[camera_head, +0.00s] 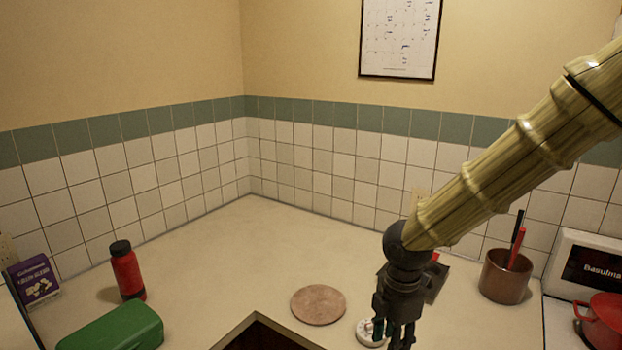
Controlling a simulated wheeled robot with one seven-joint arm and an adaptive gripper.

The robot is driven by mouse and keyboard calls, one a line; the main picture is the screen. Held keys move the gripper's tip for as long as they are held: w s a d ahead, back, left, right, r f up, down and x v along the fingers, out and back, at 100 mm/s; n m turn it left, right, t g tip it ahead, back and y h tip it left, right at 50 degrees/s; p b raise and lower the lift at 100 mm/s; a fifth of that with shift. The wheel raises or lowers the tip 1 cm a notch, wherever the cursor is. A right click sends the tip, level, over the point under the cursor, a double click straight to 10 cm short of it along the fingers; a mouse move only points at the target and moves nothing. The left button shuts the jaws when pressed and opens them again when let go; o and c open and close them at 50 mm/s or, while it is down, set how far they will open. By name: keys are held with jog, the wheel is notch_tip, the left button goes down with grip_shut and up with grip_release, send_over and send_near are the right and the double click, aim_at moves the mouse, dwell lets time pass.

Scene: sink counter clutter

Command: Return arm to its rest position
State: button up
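My arm (520,150) looks like tan bamboo and reaches in from the upper right, down to the left over the counter. My dark gripper (393,338) points down at the lower right of centre. Its fingertips reach the bottom of the picture, and I cannot tell how far apart they are. A small white round item (366,333) with a dark green part beside it shows just left of the fingers. I cannot tell whether the gripper touches it.
A round brown board (318,304) lies left of the gripper. A dark item (436,280) is partly hidden behind it. A brown utensil pot (505,279) and red pot (604,318) stand right. A red bottle (127,273), green box (118,331) and purple box (35,280) stand left. The rear counter is clear.

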jog(key=s+a+f+m+y, duration=0.1)
jog(key=s+f+m, duration=0.25)
jog(key=f, duration=0.45)
jog(key=s+a+f+m+g+y+b, duration=0.1)
jog(key=s+f+m, duration=0.25)
jog(key=f, duration=0.55)
jog(key=s+a+f+m+y, duration=0.1)
jog(key=s+f+m, duration=0.25)
jog(key=f, duration=0.45)
jog(key=s+d+f+m+h, duration=0.1)
jog(key=s+d+f+m, duration=0.3)
jog(key=s+f+m, duration=0.2)
jog(key=s+d+f+m+t+h+b, duration=0.1)
jog(key=s+d+f+m+h, duration=0.1)
jog(key=s+d+f+m, duration=0.3)
jog(key=s+f, duration=0.4)
jog(key=f, duration=0.1)
jog(key=shift+s+d+m, duration=0.15)
jog(key=shift+d+m, duration=0.1)
jog(key=shift+m, duration=0.1)
